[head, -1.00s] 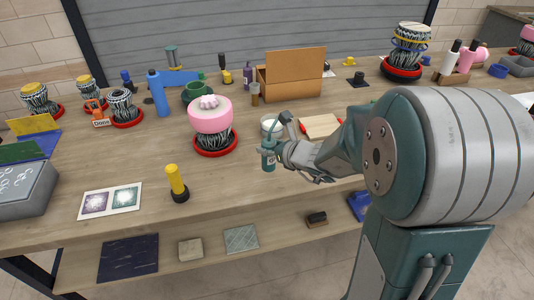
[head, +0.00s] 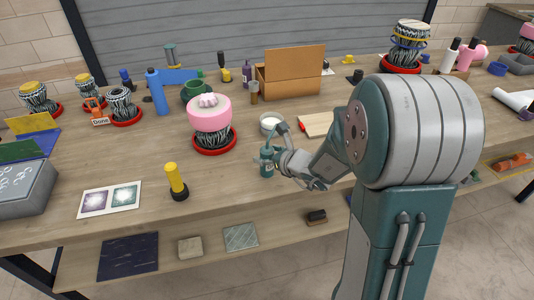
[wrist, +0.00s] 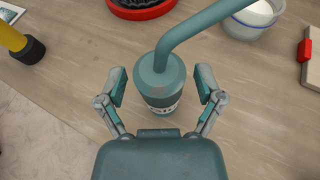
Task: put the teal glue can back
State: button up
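The teal glue can (head: 267,163), with a long bent spout, is upright near the front edge of the workbench (head: 120,165). In the wrist view the can (wrist: 161,82) is seen from above, between the two fingers of my gripper (wrist: 161,86). A gap shows between the can and each finger, so my gripper is open around it. In the head view my gripper (head: 279,163) reaches it from the right. Whether the can's base touches the bench is hard to tell.
A pink-topped woven stool on a red base (head: 214,141) stands left of the can. A white bowl (head: 270,124) is just behind it, and a board with a red clip (head: 316,124) is to the right. A yellow-black tool (head: 176,182) stands left. Bare bench lies between.

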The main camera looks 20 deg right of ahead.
jog(key=shift+s+d+r, duration=0.1)
jog(key=shift+s+r, duration=0.1)
jog(key=v, duration=1.2)
jog(key=s+a+r+n+g+y, duration=0.1)
jog(key=s+a+r+n+g, duration=0.2)
jog(key=s+a+n+g, duration=0.9)
jog(key=s+d+r+n+t+h, duration=0.4)
jog(key=d+n+h, duration=0.3)
jog(key=n, duration=1.1)
jog(key=shift+s+r+n+t, duration=0.2)
jog(key=shift+s+n+t, duration=0.1)
jog(key=shift+s+t, duration=0.45)
